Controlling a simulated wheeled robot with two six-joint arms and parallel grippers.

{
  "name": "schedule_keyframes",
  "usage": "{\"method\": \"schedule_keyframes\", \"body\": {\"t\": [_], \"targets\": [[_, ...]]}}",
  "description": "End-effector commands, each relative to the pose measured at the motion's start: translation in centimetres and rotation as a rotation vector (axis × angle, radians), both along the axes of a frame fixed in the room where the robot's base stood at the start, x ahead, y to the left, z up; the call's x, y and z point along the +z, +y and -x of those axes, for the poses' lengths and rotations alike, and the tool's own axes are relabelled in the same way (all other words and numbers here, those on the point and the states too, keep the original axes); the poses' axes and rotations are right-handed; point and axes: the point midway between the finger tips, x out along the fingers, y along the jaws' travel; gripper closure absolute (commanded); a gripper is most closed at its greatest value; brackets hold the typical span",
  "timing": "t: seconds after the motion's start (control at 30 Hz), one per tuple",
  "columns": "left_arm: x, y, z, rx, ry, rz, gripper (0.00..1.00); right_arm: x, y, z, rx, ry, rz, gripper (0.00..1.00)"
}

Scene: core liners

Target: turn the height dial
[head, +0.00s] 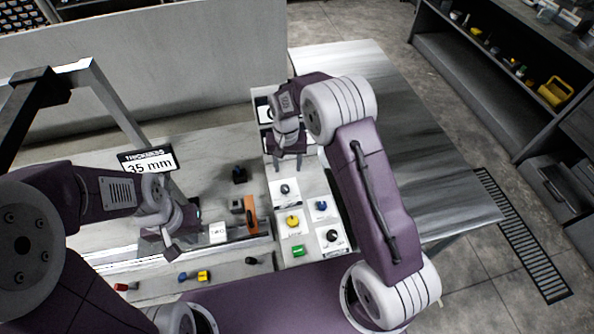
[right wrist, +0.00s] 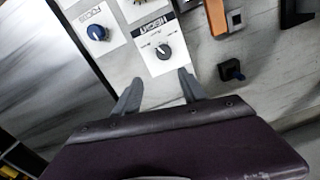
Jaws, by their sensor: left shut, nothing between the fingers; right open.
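The height dial (head: 285,188) is a small dark grey knob on a white plate on the console. In the right wrist view the knob (right wrist: 163,51) sits on a plate lettered HEIGHT. My right gripper (head: 288,164) is open and empty, on the far side of the dial. In the right wrist view its fingertips (right wrist: 159,82) are spread below the knob, apart from it. My left gripper (head: 171,252) is shut and empty over the left part of the bench, away from the dial.
Close to the dial are a yellow knob (head: 292,221), a blue knob (head: 321,205), a black knob (head: 332,236) and a green control (head: 298,251). An orange block (head: 251,214) stands to the left. A thickness sign (head: 148,161) reads 35 mm. Bare bench (head: 390,120) lies to the right.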

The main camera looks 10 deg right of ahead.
Motion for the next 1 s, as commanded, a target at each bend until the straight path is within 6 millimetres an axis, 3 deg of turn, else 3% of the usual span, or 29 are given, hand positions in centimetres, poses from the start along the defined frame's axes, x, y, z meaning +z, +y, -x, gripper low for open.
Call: {"method": "schedule_keyframes", "body": {"t": [0.27, 0.63, 0.97, 1.0], "targets": [[0.5, 0.0, 0.1, 0.001, 0.001, 0.000, 1.00, -1.6, 0.4, 0.4, 0.010, 0.013, 0.003, 0.50], [1.9, 0.0, 0.0, 0.000, 0.000, 0.000, 1.00, -8.5, 0.5, 0.5, 0.010, 0.011, 0.002, 0.50], [1.9, 0.0, 0.0, 0.000, 0.000, 0.000, 1.00, -9.4, 0.5, 0.4, 0.010, 0.007, 0.001, 0.50], [1.9, 0.0, 0.0, 0.000, 0.000, 0.000, 1.00, -9.4, 0.5, 0.4, 0.010, 0.007, 0.001, 0.56]]}}
